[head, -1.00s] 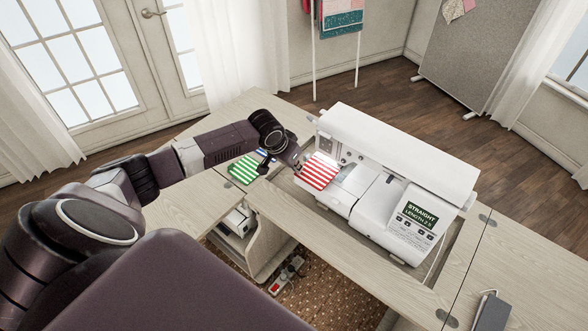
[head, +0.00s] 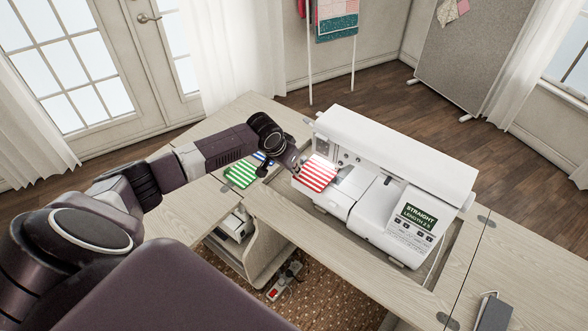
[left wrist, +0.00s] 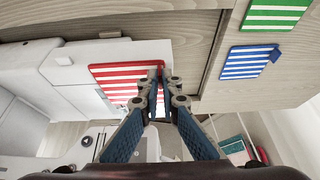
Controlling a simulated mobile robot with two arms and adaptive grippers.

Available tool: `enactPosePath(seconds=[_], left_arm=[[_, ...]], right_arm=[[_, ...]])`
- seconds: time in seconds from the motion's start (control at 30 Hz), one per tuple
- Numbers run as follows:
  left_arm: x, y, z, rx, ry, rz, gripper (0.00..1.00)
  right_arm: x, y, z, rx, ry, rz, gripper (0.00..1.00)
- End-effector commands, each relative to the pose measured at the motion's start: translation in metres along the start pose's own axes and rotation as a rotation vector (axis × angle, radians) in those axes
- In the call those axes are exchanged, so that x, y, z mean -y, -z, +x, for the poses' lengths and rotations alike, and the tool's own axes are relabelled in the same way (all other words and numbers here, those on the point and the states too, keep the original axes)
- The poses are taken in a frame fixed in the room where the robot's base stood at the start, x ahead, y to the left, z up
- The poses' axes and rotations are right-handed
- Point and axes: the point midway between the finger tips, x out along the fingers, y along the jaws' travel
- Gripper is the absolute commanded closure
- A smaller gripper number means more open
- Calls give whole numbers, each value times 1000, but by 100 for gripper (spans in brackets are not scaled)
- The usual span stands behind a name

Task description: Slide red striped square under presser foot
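The red striped square (head: 317,173) lies flat at the left end of the white sewing machine (head: 395,160), partly on its bed beside the needle area. It also shows in the left wrist view (left wrist: 118,80). My left gripper (head: 298,164) is at the square's left edge. In the left wrist view its fingertips (left wrist: 161,78) are close together, shut on the square's edge. The presser foot is too small and hidden under the machine's head to make out, so I cannot tell whether the square reaches it. My right gripper is not in view.
A green striped square (head: 241,173) and a blue striped square (left wrist: 250,61) lie on the wooden cabinet top left of the machine. The machine's screen (head: 421,216) reads STRAIGHT. A dark grey object (head: 493,312) lies at the front right.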

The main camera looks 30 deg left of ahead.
Motion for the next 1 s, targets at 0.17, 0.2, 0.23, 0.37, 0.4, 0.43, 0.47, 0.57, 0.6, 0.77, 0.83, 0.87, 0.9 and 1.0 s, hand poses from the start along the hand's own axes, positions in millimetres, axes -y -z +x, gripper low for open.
enactPosePath(seconds=[0.17, 0.2, 0.23, 0.37, 0.4, 0.43, 0.47, 0.57, 0.6, 0.77, 0.83, 0.87, 0.9, 1.0], left_arm=[[0, -1, 3, 1, -1, -1, 100], [0, -1, 4, 0, -1, -1, 100], [0, -1, 4, 0, -1, -1, 100], [0, -1, 5, 0, 0, -1, 100], [0, -2, 5, 0, 0, -1, 100], [0, -2, 5, 0, 0, 0, 100], [0, -2, 5, 0, 0, 0, 100], [0, -1, 4, 0, -1, -1, 100], [0, -1, 5, 1, -1, -1, 100], [1, 0, 6, 1, 0, 0, 100], [1, 0, 6, 0, 0, 0, 100], [1, 0, 6, 0, 0, 0, 100], [1, 0, 6, 0, 0, 0, 100], [1, 0, 6, 0, 0, 0, 100]], right_arm=[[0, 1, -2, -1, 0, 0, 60], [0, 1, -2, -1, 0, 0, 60], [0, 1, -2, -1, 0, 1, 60], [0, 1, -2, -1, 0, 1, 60], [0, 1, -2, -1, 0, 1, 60], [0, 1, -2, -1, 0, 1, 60], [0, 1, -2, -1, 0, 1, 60], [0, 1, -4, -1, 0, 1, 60], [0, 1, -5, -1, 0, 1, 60], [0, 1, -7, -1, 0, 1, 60], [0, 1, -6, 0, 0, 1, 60], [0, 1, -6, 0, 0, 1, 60], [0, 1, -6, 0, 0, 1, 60], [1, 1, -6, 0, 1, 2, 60]])
